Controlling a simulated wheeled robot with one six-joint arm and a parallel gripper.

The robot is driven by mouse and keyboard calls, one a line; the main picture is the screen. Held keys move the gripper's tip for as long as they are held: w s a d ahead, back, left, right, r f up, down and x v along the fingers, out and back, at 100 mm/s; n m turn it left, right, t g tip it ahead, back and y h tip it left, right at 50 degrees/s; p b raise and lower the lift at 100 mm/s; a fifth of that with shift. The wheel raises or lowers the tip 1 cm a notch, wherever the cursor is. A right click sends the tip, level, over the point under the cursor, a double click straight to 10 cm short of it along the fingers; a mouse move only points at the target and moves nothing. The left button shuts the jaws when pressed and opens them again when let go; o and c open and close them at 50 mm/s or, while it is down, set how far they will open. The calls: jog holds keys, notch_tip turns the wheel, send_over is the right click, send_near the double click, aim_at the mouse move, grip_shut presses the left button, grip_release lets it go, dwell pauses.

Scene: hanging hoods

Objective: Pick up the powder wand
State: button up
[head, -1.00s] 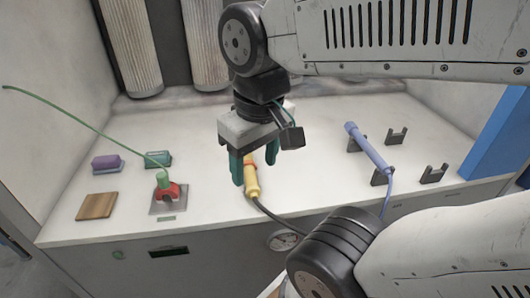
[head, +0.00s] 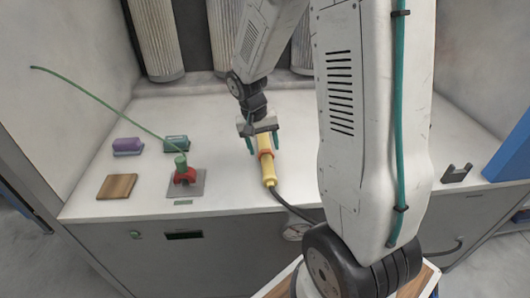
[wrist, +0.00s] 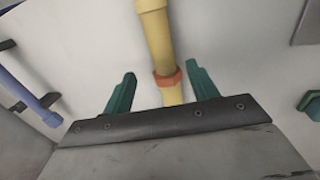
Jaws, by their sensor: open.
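A yellow wand (head: 267,168) with an orange ring lies on the white bench, its dark cable running off the front edge. My gripper (head: 264,146) is open over its far part, one green finger on each side. In the wrist view, the yellow wand (wrist: 161,45) passes between the open fingers of my gripper (wrist: 161,72), with the orange ring near them. I cannot tell how high the fingers are above the bench. A blue wand (wrist: 25,95) on dark holders shows at the left of the wrist view; my arm hides it in the head view.
A red and green fitting (head: 184,172) on a grey plate has a long green hose. A wooden block (head: 117,186), a purple brush (head: 127,146) and a green block (head: 176,142) lie at left. A dark holder (head: 457,173) stands at right. Pleated filters (head: 156,40) hang behind.

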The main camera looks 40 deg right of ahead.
aim_at(266, 160)
jog(key=f, duration=0.5)
jog(key=d+f, duration=0.1)
jog(key=f, duration=0.1)
jog(key=shift+s+f, duration=0.2)
jog(key=shift+f, duration=0.1)
jog(key=c, duration=1.1)
